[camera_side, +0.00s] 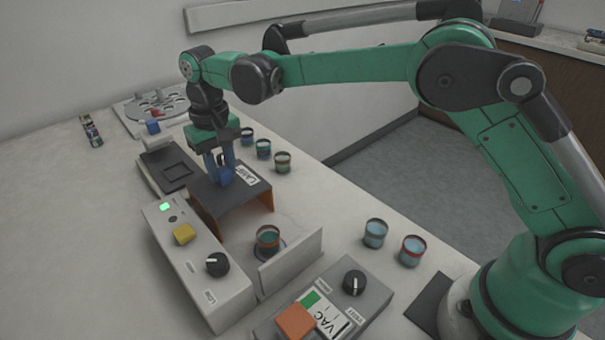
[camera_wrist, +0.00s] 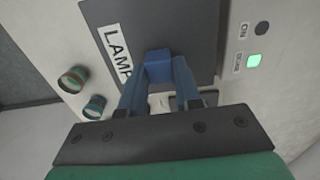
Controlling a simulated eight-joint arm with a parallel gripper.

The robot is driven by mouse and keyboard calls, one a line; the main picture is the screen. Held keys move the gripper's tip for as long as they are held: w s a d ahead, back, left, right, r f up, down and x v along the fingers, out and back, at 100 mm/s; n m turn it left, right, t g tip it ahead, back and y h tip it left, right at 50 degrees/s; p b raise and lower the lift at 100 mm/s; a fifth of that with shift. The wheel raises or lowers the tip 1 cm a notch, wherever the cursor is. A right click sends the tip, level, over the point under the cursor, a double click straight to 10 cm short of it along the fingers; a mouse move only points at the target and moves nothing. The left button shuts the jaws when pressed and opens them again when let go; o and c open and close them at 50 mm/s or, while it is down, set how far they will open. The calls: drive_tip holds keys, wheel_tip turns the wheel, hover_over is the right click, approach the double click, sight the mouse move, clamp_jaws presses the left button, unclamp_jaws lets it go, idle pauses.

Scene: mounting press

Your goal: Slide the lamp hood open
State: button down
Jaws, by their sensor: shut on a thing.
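The lamp hood (camera_side: 238,204) is a dark flat-topped cover with orange inner sides and a white LAMP label; it also shows in the wrist view (camera_wrist: 195,28). A blue block-shaped handle (camera_wrist: 158,66) stands on its top. My gripper (camera_side: 224,174) points down, and its blue fingers are shut on the handle. In the side view the hood stands over the rear part of the lamp unit. A cup with a reddish rim (camera_side: 268,238) stands uncovered in front of the hood. What is under the hood is mostly hidden.
A control box (camera_side: 195,265) with a lit green light, yellow button and black knob flanks the hood on the left. A low pale wall (camera_side: 291,262) stands at right front. Several cups stand to the right, and a vacuum box (camera_side: 330,305) is in front.

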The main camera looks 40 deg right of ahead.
drive_tip(key=shift+w, duration=0.15)
drive_tip(key=c, duration=0.6)
unclamp_jaws()
drive_tip(key=shift+r, duration=2.8)
